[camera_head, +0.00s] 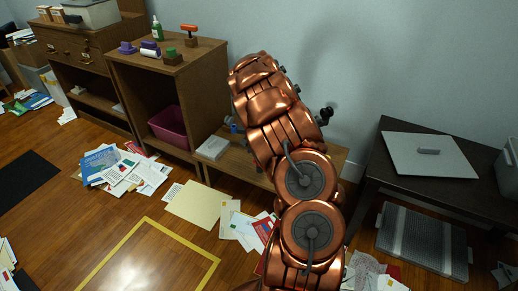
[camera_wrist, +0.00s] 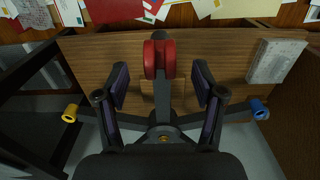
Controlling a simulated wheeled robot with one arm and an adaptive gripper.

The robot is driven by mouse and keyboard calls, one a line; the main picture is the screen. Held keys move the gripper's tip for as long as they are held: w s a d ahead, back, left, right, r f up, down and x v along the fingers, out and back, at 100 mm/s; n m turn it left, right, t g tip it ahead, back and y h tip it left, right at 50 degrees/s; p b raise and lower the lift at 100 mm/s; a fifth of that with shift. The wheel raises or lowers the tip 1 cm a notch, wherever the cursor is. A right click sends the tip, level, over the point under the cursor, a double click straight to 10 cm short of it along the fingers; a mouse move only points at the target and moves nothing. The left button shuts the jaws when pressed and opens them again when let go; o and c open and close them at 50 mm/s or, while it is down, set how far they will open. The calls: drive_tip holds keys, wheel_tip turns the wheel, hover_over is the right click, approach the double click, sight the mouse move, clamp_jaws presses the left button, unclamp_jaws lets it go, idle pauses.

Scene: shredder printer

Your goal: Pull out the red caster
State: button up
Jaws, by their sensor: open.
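The red caster (camera_wrist: 160,58) is in the upper middle of the wrist view, at the end of a dark leg. A yellow caster (camera_wrist: 71,113) and a blue caster (camera_wrist: 260,109) sit on the other legs of the same dark base (camera_wrist: 165,132). My gripper (camera_wrist: 161,86) is open, with one finger on each side of the red caster's leg. The red caster lies just beyond the fingertips, and I see gaps beside it. In the head view my copper arm hides the gripper and most of the base; the blue caster (camera_head: 234,128) shows left of the arm.
The base is over a low wooden table (camera_head: 234,161) with a grey-white block (camera_head: 213,147) on it. A wooden cabinet (camera_head: 130,90) stands left and a dark table (camera_head: 450,190) right. Papers (camera_head: 125,170) litter the floor. The yellow-outlined floor area (camera_head: 150,265) looks clear.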

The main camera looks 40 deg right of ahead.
wheel_tip(320, 180, down, 6)
drive_tip(key=shift+r+b, duration=0.1)
drive_tip(key=shift+b, duration=0.35)
drive_tip(key=shift+c, duration=0.3)
clamp_jaws()
idle(0.5)
drive_tip(key=shift+r+p, duration=0.3)
drive_tip(key=shift+r, duration=0.4)
idle(0.4)
drive_tip(key=c, duration=0.5)
unclamp_jaws()
drive_tip(key=shift+c, duration=0.2)
clamp_jaws()
